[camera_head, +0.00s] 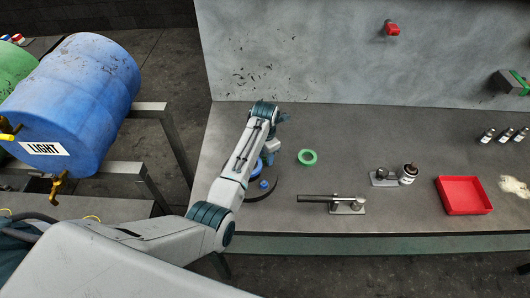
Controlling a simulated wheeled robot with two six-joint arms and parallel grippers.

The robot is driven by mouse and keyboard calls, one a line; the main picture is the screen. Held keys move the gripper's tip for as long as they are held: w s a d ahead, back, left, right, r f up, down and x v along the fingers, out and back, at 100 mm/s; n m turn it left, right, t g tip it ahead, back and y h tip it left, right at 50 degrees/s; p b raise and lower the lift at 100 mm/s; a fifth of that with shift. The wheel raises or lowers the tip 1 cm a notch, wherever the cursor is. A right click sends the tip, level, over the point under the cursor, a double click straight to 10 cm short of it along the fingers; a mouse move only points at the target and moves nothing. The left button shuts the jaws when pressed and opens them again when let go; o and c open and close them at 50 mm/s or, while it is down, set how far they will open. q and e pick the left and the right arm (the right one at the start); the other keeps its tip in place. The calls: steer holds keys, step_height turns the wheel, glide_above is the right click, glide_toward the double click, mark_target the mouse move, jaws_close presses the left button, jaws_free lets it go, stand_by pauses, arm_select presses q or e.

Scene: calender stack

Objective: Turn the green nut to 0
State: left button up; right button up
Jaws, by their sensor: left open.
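A green ring-shaped nut (307,157) lies on the grey workbench (345,135), left of its middle. No number can be read on it. My left arm reaches in from the lower left over the bench. My left gripper (270,157) is just left of the green nut, apart from it. It is open, pointing down, and largely hidden by my own wrist. Blue round parts (257,168) on a dark curved base (262,196) lie beneath and beside it, partly covered by the arm. My right gripper is not in view.
A metal lever fixture (346,205) lies at the front. Right of it are a clamp-like holder (383,177), a bottle (408,174), a red tray (464,195) and small bottles (487,135). A blue barrel (75,95) is at left. The bench behind the nut is clear.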

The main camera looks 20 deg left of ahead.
arm_select(q)
steer(key=shift+s, duration=0.1)
steer(key=shift+f, duration=0.1)
jaws_close()
steer(key=shift+m, duration=0.4)
steer(key=m, duration=0.4)
steer(key=shift+m, duration=0.3)
steer(key=m, duration=0.5)
steer(key=shift+m, duration=0.3)
steer(key=m, duration=0.3)
steer(key=shift+m, duration=0.3)
steer(key=m, duration=0.3)
steer(key=shift+m, duration=0.3)
steer(key=m, duration=0.6)
steer(key=shift+m, duration=0.3)
